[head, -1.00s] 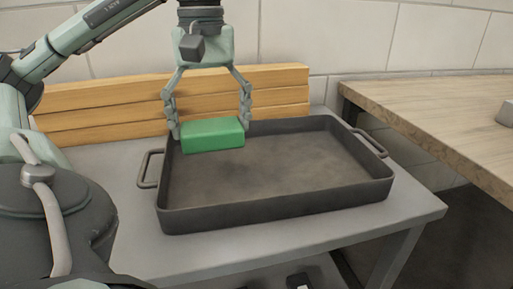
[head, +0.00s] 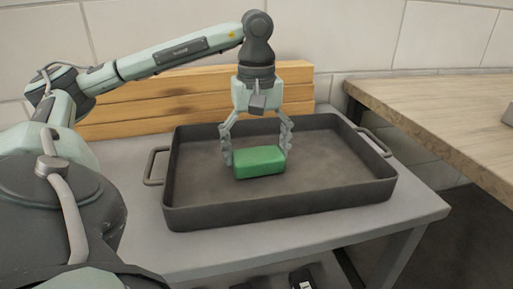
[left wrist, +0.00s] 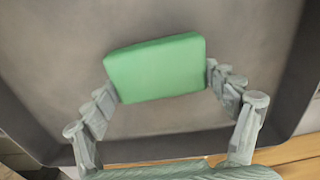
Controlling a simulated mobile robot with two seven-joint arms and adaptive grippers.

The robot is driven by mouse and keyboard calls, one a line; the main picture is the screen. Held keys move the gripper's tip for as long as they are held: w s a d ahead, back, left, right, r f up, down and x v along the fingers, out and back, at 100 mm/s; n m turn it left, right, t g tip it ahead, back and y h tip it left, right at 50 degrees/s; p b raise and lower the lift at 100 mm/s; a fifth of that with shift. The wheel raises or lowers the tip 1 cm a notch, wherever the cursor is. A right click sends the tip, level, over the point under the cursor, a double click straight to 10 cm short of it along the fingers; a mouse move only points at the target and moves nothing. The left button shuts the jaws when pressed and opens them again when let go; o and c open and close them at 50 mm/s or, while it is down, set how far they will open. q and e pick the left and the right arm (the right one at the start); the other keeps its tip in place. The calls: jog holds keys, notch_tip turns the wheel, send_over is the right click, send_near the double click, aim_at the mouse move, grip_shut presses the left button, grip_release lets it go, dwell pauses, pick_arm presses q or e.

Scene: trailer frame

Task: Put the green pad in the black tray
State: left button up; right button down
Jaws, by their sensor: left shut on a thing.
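The green pad (head: 259,162) is a small rounded block between the fingers of my left gripper (head: 257,157), which is shut on it by its two ends. My right gripper is not in view.
The tray stands on a grey table (head: 150,232), with a handle at each end. Stacked wooden planks (head: 150,107) stand behind it against a tiled wall. A wooden worktop (head: 450,115) is at the right. The tray's right half is empty.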

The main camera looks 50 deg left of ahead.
pick_arm(q)
jog(key=shift+f, duration=0.1)
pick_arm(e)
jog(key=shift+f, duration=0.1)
pick_arm(q)
jog(key=o, duration=1)
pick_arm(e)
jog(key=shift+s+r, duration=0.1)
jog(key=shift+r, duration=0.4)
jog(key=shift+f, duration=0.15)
